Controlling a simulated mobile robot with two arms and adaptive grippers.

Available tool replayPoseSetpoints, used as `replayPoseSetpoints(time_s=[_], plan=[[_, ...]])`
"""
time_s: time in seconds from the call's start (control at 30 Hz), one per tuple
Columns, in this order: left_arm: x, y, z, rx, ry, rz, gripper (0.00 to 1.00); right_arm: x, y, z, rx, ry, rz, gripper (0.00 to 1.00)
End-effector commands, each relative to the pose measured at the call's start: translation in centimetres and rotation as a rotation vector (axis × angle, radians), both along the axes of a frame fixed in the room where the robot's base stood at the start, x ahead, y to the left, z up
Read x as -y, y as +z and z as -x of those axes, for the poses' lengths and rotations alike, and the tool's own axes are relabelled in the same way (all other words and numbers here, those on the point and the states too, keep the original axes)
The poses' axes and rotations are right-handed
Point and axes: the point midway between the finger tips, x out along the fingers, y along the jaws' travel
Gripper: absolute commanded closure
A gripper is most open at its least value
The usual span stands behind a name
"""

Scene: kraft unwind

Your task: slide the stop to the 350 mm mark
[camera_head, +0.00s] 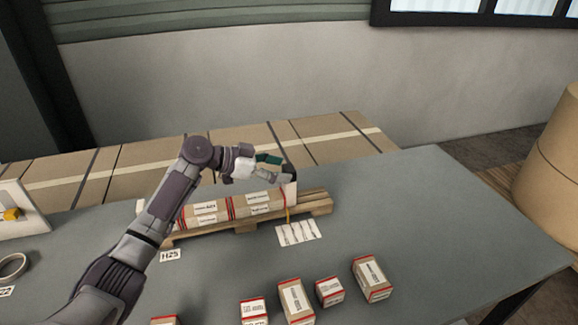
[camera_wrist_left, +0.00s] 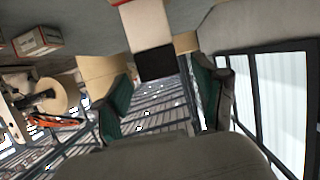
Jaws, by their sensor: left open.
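My left gripper (camera_head: 272,166), with green finger pads, is above the right part of the wooden pallet (camera_head: 318,206). A white upright piece with a black top (camera_head: 290,188) stands close to its fingertips; I cannot tell whether it is the stop. In the left wrist view the gripper (camera_wrist_left: 165,98) is open, its two pads apart. A white strip with a black end (camera_wrist_left: 152,45) appears ahead of them, with no grip on it visible. No millimetre scale or 350 mm mark is readable. My right gripper is not in view.
Red-edged cartons (camera_head: 207,213) lie on the pallet. Several loose cartons (camera_head: 297,298) stand at the front of the grey table (camera_head: 420,215). A white label sheet (camera_head: 299,232) lies before the pallet. A tape roll (camera_head: 12,267) is at left. The table's right side is clear.

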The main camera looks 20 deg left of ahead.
Motion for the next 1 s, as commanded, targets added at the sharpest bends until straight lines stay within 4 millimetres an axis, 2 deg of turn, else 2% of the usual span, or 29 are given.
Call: replayPoseSetpoints(time_s=[0.2,0.57,1.0], plan=[[2.0,-0.9,-1.3,0.001,0.000,0.001,0.29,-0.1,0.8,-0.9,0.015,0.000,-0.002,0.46],[2.3,-1.2,-1.6,0.002,0.000,-0.001,0.29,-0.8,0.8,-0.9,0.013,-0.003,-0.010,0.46],[2.3,-1.2,-1.6,0.001,0.001,-0.001,1.00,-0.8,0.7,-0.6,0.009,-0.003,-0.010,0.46]])
